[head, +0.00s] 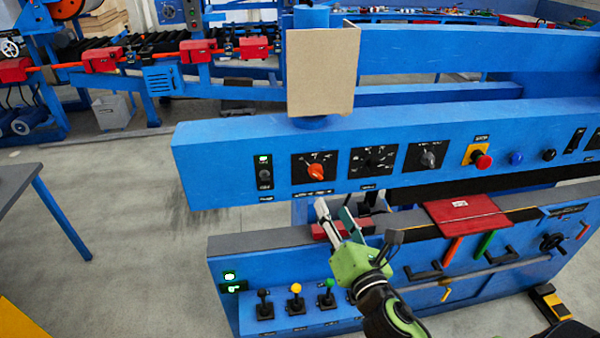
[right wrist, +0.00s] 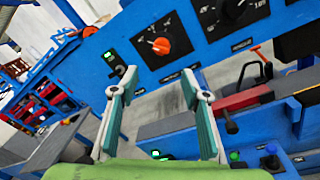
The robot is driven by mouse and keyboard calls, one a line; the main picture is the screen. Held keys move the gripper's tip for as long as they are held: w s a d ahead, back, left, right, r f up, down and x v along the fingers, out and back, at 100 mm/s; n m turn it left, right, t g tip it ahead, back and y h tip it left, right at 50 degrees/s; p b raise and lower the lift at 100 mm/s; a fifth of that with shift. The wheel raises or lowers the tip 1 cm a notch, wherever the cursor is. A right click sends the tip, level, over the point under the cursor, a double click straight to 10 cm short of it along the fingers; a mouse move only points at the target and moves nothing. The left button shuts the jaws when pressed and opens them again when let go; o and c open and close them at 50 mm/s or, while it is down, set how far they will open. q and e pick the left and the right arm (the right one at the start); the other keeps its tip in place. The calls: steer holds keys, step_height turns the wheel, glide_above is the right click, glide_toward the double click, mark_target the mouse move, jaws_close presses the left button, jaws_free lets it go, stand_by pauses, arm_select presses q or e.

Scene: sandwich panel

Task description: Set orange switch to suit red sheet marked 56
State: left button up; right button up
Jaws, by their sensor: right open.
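The orange switch (head: 316,171) is a rotary knob on a black dial plate on the front of the upper blue beam. It also shows in the right wrist view (right wrist: 161,46), just beyond and above the fingertips. Its dial marks are too small to read. The red sheet (head: 470,213) lies on the lower bed to the right, with a small white label whose number I cannot read. My right gripper (head: 333,209) is open and empty, below the orange switch and apart from it. In the right wrist view its two fingers (right wrist: 158,80) are spread. My left gripper is not in view.
To the right of the orange switch are a black dial (head: 374,160), a grey-knobbed dial (head: 428,155) and a red emergency button (head: 482,161). A green-lit switch (head: 264,172) is to its left. Several small levers (head: 296,300) stand on the lower panel. A cardboard-coloured plate (head: 322,72) stands above the beam.

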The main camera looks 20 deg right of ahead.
mark_target(318, 177)
steer(key=w+p, duration=0.1)
steer(key=w, duration=0.3)
steer(key=w+d+p, duration=0.1)
steer(key=w, duration=0.2)
steer(key=w+d+p, duration=0.1)
steer(key=w, duration=0.3)
steer(key=shift+w+d+p, duration=0.2)
steer(key=shift+w+p, duration=0.1)
steer(key=shift+w, duration=0.05)
steer(key=shift+w+d+f, duration=0.1)
steer(key=shift+w, duration=0.65)
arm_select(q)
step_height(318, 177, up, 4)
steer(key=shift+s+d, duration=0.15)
arm_select(e)
steer(key=shift+c, duration=0.2)
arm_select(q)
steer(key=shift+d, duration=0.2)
arm_select(e)
steer(key=c, duration=1)
